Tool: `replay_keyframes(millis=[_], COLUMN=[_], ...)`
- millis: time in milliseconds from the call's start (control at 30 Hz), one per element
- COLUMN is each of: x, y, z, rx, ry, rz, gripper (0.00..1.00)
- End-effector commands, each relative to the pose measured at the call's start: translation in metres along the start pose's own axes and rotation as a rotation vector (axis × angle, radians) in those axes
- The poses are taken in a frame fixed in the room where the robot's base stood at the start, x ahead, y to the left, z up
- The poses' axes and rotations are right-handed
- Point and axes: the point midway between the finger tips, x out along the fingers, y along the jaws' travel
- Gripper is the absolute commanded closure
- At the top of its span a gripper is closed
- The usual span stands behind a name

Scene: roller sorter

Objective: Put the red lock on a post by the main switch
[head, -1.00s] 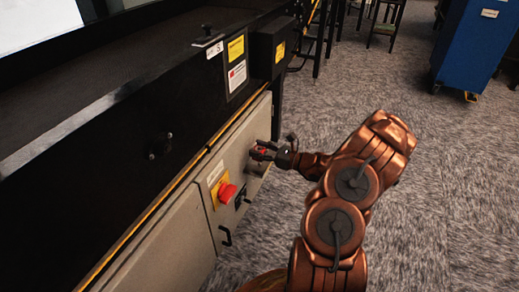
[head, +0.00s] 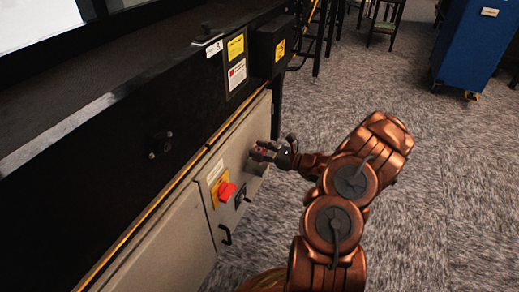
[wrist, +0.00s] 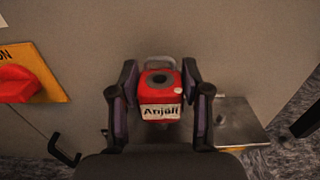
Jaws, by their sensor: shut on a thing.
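My gripper (wrist: 160,70) is shut on the red lock (wrist: 158,95), one finger on each side. The lock has a white name label facing my wrist camera, and its grey shackle points away toward the grey panel. In the head view my gripper (head: 262,151) is at the far end of the panel, close to its face; the lock is small and mostly covered by the fingers there. The main switch (head: 226,191) is a red knob on a yellow plate, left of my gripper; it also shows in the wrist view (wrist: 18,84). I cannot make out a post.
A metal bracket or box (wrist: 238,122) sits just right of and below the lock. A black handle (head: 225,236) sticks out from the panel below the switch. A blue cabinet (head: 478,45) stands at the far right. The carpeted floor beside my arm is clear.

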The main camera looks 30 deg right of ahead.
Motion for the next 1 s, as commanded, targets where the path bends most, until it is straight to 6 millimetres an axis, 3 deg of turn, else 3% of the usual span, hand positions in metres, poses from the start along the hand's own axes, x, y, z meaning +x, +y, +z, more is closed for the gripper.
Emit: replay_keyframes(millis=[1000], x=[-0.002], y=[0.000], z=[-0.024], rx=[0.002], ry=[0.003], rz=[0.002], gripper=[0.93])
